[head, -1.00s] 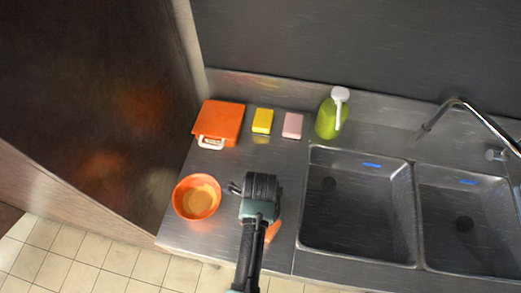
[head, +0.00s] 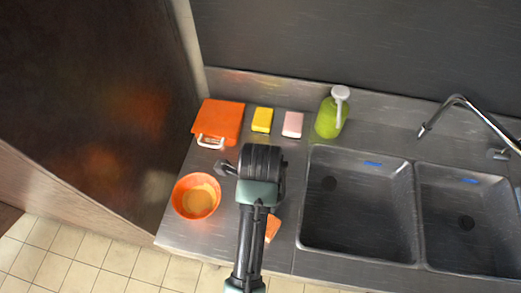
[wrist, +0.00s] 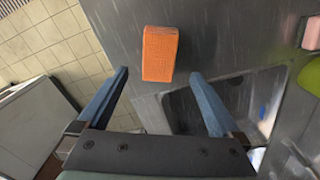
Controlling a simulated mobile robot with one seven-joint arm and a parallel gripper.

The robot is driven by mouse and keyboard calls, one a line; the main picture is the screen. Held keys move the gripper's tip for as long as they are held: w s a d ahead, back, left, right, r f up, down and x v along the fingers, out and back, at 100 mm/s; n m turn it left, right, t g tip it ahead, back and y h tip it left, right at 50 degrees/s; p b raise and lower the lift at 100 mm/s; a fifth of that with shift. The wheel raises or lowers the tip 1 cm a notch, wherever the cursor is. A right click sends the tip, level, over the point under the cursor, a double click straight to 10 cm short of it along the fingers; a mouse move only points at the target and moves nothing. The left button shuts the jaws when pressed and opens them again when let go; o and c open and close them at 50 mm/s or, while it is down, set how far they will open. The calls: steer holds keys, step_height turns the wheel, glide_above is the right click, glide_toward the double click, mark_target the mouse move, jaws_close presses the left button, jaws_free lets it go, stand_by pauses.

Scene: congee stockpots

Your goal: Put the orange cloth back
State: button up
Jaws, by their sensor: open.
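The orange cloth (wrist: 160,54), a small folded block, lies on the steel counter left of the sink in the wrist view. In the head view the cloth (head: 272,228) shows beside my arm, partly hidden by it. My gripper (wrist: 160,76) is open and empty, with the cloth lying beyond and between its fingertips, not gripped. In the head view my gripper (head: 252,168) is above the counter, right of the orange bowl, its fingers mostly hidden.
An orange bowl (head: 197,197) with tan contents stands at the counter's left. An orange case with a white handle (head: 219,121), a yellow sponge (head: 262,120), a pink sponge (head: 292,125) and a green soap bottle (head: 328,120) line the back. Two sink basins (head: 355,205) lie to the right.

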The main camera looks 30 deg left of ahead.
step_height(320, 180, up, 3)
steer(key=shift+f, duration=0.2)
steer(key=shift+w, duration=0.1)
